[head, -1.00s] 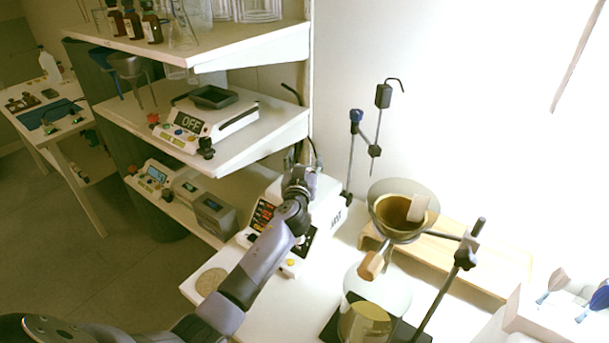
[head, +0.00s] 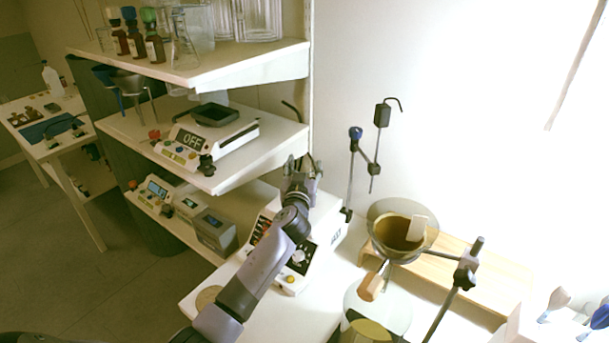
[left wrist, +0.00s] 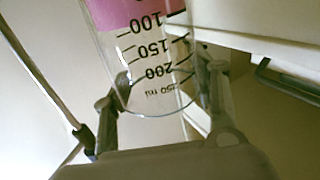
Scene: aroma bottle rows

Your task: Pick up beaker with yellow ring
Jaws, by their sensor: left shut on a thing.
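My left gripper (head: 300,170) is beside the shelf end, above the white device with knobs (head: 290,250). In the left wrist view the gripper (left wrist: 162,100) is shut on a clear graduated beaker (left wrist: 155,75), with one finger on each side. Black volume marks and a pink band (left wrist: 140,12) show on the beaker; its far end is cut off. I see no yellow ring on it. In the head view the held beaker cannot be made out. My right gripper is not in view.
Shelves (head: 250,165) stand close left of my left gripper, with a scale (head: 205,140) and bottles (head: 135,35). A stand holds a funnel bowl (head: 400,225) over a glass vessel (head: 365,332) at right. A wooden platform (head: 470,278) lies behind the stand.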

